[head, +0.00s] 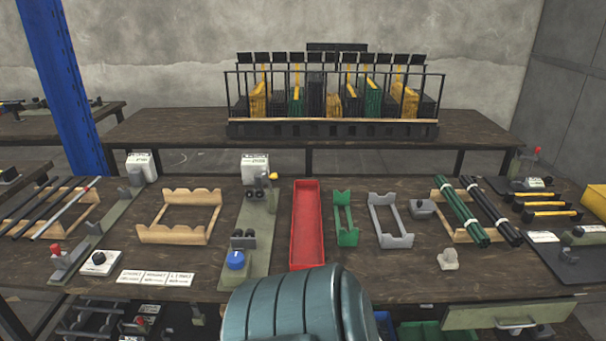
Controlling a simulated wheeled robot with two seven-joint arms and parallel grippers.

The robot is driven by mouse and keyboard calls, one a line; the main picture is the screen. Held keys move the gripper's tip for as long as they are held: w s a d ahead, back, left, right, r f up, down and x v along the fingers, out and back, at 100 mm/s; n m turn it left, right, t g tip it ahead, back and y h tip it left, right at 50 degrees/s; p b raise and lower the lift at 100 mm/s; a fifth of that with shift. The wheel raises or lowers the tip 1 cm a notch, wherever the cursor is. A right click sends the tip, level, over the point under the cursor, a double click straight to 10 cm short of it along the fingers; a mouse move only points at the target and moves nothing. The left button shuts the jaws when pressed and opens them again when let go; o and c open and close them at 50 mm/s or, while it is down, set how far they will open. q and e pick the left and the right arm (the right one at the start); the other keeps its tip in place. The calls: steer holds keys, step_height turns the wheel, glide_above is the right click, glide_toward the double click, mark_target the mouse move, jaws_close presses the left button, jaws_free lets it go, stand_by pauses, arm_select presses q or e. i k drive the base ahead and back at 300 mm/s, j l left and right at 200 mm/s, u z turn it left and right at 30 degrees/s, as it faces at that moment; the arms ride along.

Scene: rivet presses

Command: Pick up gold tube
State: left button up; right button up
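No plainly gold tube stands out in the head view. Green tubes (460,212) and black tubes (491,212) lie on another wooden rack (441,228) at the right. Neither of my grippers is in view. A rounded teal part of my own body covers the bottom middle.
The workbench also holds an empty wooden cradle (180,235), a red tray (307,258), green (347,236) and grey cradles (393,240), and a press (238,265) with a blue knob. A black rack (334,129) with yellow and green pieces stands on the back table (180,128).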

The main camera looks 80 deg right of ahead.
mark_target(509, 197)
steer(key=z, duration=4.3)
steer(key=i+j, duration=0.15)
steer(key=i, duration=0.4)
steer(key=i+j, duration=0.1)
steer(key=i, duration=0.45)
steer(key=z, duration=0.05)
